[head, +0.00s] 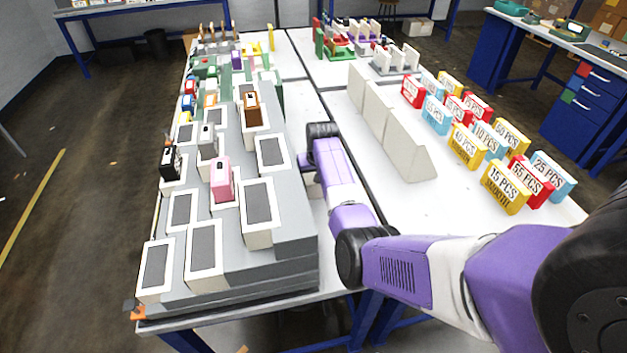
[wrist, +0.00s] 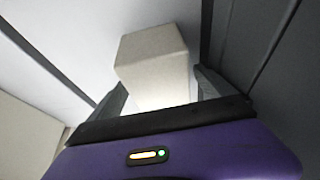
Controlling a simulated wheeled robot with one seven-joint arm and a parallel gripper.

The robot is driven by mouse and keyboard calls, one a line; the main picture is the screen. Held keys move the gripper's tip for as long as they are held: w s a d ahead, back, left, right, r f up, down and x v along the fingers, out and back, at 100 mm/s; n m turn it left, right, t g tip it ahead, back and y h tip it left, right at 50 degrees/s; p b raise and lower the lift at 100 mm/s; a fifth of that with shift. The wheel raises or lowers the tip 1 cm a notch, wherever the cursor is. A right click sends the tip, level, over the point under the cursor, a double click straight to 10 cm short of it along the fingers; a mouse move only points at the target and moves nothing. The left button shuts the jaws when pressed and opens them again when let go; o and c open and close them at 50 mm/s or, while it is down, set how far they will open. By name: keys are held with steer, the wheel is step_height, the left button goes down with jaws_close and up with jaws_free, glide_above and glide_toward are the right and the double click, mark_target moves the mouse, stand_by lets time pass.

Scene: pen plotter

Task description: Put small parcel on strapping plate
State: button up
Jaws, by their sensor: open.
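A plain beige block (wrist: 152,62), which may be the small parcel, stands on a pale surface in the wrist view. My gripper (wrist: 162,88) is open, with one dark finger to the left of the block and one to its right. I cannot tell whether either finger touches the block. In the head view my purple arm reaches over the table beside the grey stepped stand, and it hides the block and most of my fingers. I cannot tell which surface is the strapping plate.
The grey stepped stand (head: 296,240) carries several white-framed dark pads and small pink, black, white and brown items. Beige upright partitions (head: 405,150) stand right of my arm. Coloured count boxes (head: 505,190) fill the right table. Bare table shows between partitions and boxes.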

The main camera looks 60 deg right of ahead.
steer(key=c, duration=2)
steer(key=shift+r, duration=0.1)
steer(key=shift+r, duration=0.1)
